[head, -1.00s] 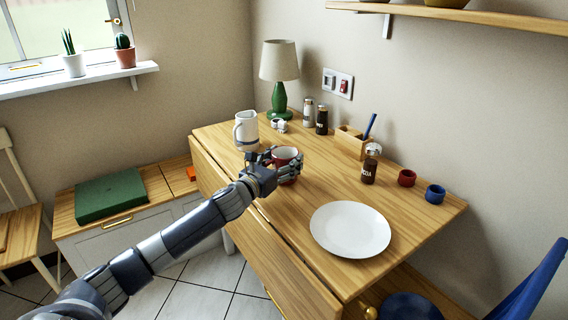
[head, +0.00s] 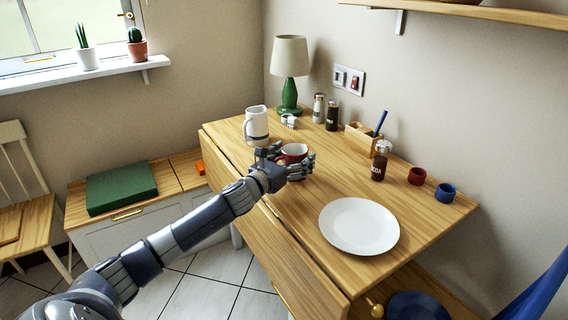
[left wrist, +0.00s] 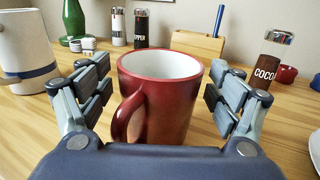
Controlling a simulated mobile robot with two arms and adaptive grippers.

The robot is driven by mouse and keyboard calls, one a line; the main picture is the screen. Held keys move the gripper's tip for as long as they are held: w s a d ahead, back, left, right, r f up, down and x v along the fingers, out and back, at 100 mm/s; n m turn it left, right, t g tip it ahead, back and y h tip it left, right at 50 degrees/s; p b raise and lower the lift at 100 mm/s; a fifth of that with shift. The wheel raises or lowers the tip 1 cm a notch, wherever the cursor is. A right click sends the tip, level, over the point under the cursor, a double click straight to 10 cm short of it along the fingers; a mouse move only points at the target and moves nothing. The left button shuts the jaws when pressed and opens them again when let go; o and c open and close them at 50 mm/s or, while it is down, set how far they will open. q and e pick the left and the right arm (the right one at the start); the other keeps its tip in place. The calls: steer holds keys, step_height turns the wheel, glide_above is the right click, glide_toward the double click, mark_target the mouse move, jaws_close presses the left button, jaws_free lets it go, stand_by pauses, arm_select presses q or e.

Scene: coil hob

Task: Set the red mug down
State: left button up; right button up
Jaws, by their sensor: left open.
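The red mug (head: 293,152), white inside, stands upright on the wooden table (head: 305,205), between the white jug and the plate. In the left wrist view the red mug (left wrist: 160,95) fills the middle, its handle toward my palm. My left gripper (head: 284,163) is around the mug, with fingers spread on both sides. In the left wrist view my left gripper (left wrist: 158,95) is open, with gaps between the fingers and the mug's sides. The mug's lower front is hidden by my palm. My right gripper is not in view.
A white jug (head: 256,125) stands just behind and left of the mug. A white plate (head: 359,226) lies to the right. A cocoa shaker (head: 378,167), a red cup (head: 417,175) and a blue cup (head: 445,192) stand along the wall side.

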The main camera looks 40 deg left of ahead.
arm_select(q)
steer(key=shift+s, duration=0.4)
steer(key=s, duration=0.9)
steer(key=shift+s, duration=1.1)
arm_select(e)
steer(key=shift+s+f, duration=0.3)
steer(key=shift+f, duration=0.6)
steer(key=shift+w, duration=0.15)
